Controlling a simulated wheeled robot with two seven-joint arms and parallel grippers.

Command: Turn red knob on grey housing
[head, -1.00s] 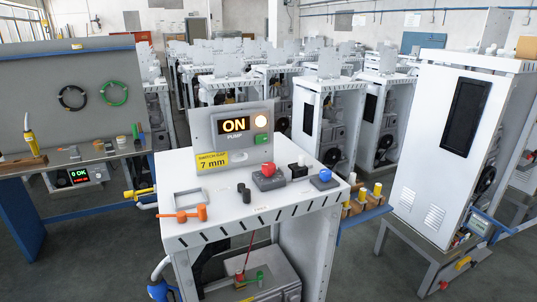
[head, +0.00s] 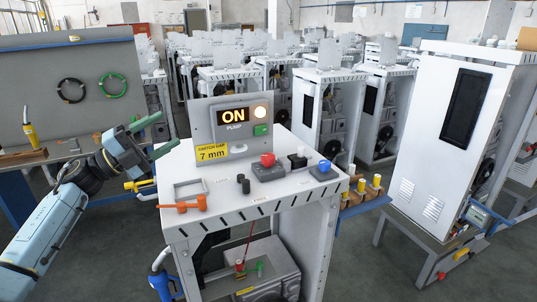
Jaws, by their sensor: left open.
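The red knob (head: 267,159) sits on top of a small grey housing (head: 268,173) on the white cabinet top, right of centre. A blue knob (head: 325,165) on a grey base is to its right, and a black block with a white top (head: 298,159) stands between them. My left gripper (head: 160,134) is open and empty. It is up at the left of the cabinet, its fingers pointing right, well apart from the red knob. My right gripper is not in view.
An upright panel (head: 202,126) showing ON stands behind the knobs. A tall white cabinet (head: 437,170) stands at right.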

